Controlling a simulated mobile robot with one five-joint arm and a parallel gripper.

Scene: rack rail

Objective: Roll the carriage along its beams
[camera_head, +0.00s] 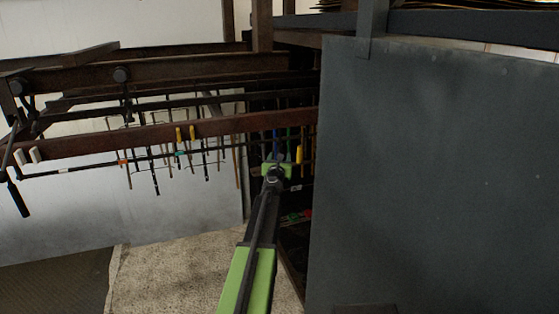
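I cannot tell exactly which of these parts make up the carriage. My gripper (277,160) is at the far end of my green and black arm, by the right end of the red-brown bar. It is small and overlaps coloured handles behind it. I cannot tell whether it touches anything.
A large dark grey panel (440,170) fills the right side, close to my arm. A black-handled tool (18,198) hangs at the far left. Pale speckled floor (170,275) is clear below the rack, and a light wall stands behind.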

